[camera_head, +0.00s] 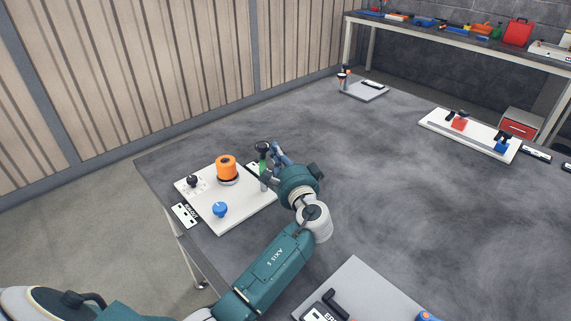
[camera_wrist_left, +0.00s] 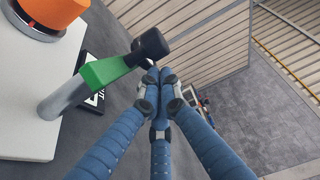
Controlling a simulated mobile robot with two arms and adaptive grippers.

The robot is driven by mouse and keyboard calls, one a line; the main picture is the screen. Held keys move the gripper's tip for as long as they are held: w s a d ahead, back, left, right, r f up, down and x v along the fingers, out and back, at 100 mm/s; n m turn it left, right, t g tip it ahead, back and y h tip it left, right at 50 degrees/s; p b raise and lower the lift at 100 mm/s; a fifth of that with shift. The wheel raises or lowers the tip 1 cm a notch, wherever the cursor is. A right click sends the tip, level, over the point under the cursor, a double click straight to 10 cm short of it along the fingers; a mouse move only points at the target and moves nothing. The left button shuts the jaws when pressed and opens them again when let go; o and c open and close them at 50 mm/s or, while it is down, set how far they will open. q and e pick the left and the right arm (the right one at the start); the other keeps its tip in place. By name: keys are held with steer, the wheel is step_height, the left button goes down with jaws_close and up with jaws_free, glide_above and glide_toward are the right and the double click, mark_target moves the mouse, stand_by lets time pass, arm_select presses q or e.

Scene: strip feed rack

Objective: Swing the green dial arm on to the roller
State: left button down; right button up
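The green dial arm (camera_head: 263,160) stands on a grey post at the right side of a white board (camera_head: 231,221). In the left wrist view the dial arm (camera_wrist_left: 106,71) ends in a black knob (camera_wrist_left: 151,44). The orange roller (camera_head: 226,167) stands on the board to the left of the dial arm, apart from it; its edge also shows in the wrist view (camera_wrist_left: 55,10). My left gripper (camera_head: 276,153) is just right of the dial arm. Its blue fingers (camera_wrist_left: 158,76) are together, close by the knob; whether they touch it I cannot tell. My right gripper is out of view.
The board also bears a blue knob (camera_head: 220,209) and a black knob (camera_head: 193,181). Another plate (camera_head: 356,276) lies at the front, and a long white board (camera_head: 442,129) at the right. The table's middle (camera_head: 350,160) is clear.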

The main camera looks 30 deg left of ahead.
arm_select(q)
steer(key=shift+a+b, duration=0.4)
steer(key=shift+a, duration=0.9)
steer(key=shift+s, duration=0.1)
